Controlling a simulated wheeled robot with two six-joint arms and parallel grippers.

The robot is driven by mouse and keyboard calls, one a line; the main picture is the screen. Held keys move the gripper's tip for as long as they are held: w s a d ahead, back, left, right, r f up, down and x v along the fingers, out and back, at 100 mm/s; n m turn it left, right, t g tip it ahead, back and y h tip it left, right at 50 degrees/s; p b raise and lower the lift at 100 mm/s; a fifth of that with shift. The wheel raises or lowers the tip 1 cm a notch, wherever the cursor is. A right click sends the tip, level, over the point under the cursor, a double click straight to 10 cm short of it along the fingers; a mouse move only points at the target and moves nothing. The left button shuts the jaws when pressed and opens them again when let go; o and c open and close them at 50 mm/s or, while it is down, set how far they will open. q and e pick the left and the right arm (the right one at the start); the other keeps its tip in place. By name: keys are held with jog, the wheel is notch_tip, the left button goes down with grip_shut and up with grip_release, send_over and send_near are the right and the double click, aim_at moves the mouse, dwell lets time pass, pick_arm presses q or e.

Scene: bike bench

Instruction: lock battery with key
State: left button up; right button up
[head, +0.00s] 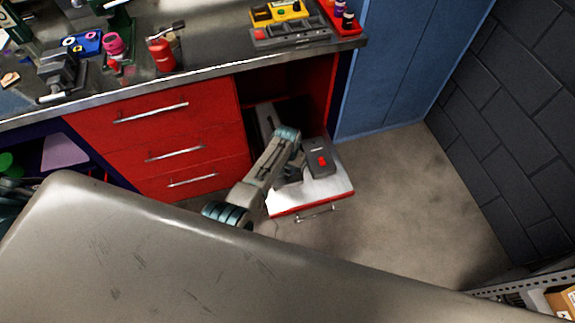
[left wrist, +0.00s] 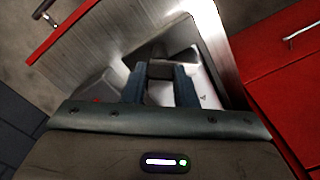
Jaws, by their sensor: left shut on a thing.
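A dark grey box with a red part on top (head: 321,159) lies in an open drawer with a red front (head: 312,205). I cannot tell if it is the battery. I cannot make out a key in either view. My left gripper (head: 290,180) is low in the drawer, beside the grey box on its left in the head view. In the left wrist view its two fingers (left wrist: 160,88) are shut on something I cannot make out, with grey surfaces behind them. The fingertips are mostly hidden by my arm in the head view. My right gripper is not in view.
The drawer is under a workbench (head: 200,76), right of several shut red drawers (head: 160,140). A blue cabinet (head: 390,70) stands to the right. Tools, a red can (head: 161,54) and a grey tray (head: 290,35) are on the bench. The floor (head: 415,195) right of the drawer is clear.

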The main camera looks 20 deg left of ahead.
pick_arm(q)
jog(key=m+p, duration=0.2)
jog(key=m, duration=0.2)
jog(key=shift+r+m, duration=0.1)
jog(key=shift+m, duration=0.2)
jog(key=m+p, duration=0.1)
jog(key=m, duration=0.4)
jog(key=shift+m, duration=0.3)
jog(key=o, duration=1)
notch_tip(320, 180, up, 9)
jog(key=shift+f+p, duration=0.1)
jog(key=shift+p, duration=0.8)
jog(key=shift+r, duration=0.9)
